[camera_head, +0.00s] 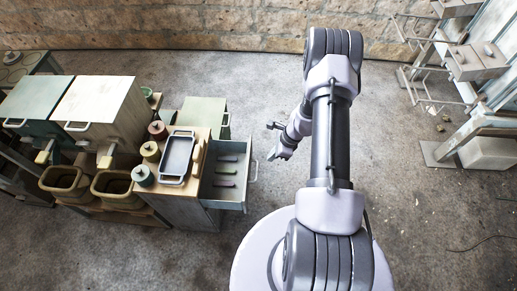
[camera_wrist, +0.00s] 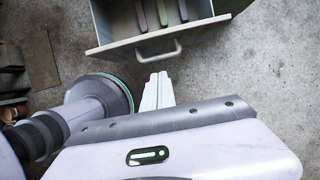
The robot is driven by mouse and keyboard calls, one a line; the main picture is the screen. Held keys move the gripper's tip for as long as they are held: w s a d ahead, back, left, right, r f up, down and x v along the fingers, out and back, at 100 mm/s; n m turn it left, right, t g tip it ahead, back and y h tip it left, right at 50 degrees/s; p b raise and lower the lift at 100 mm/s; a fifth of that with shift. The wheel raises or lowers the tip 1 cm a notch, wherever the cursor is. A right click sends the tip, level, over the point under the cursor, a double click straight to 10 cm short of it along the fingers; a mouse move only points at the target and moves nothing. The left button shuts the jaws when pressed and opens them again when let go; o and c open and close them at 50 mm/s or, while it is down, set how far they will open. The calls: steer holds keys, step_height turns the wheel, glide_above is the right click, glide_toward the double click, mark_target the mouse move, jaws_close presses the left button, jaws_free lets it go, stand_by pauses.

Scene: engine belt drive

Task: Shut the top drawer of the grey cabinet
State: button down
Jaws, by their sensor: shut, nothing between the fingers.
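The grey cabinet (camera_head: 185,210) stands left of centre in the head view, with a wooden top. Its top drawer (camera_head: 243,205) is pulled out to the right, with several slim bars inside. The drawer also shows at the top of the wrist view (camera_wrist: 112,47). Its pale bar handle (camera_head: 252,171) is on the drawer's front and shows clearly in the wrist view (camera_wrist: 160,46). My gripper (camera_head: 271,157) is shut and empty, to the right of the drawer front. In the wrist view its fingertips (camera_wrist: 158,76) point toward the handle, apparently just short of it.
A grey tray (camera_head: 178,156) and several cans (camera_head: 143,176) stand on the cabinet top. Two bins (camera_head: 112,186) and pale cabinets (camera_head: 98,100) are at the left. Shelving (camera_head: 480,60) stands at the right. The floor right of the drawer is clear.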

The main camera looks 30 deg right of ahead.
steer(key=w+a+f+b, duration=0.1)
steer(key=f, duration=0.1)
steer(key=w+a+f+b, duration=0.1)
steer(key=a+f, duration=0.1)
steer(key=f, duration=0.1)
steer(key=w+a+f+b, duration=0.1)
steer(key=a+f, duration=0.1)
steer(key=shift+w+a+f, duration=0.15)
steer(key=shift+w+f, duration=0.1)
steer(key=shift+w+a+r+b, duration=0.1)
steer(key=shift+w+a+b, duration=0.1)
steer(key=shift+a+b, duration=0.1)
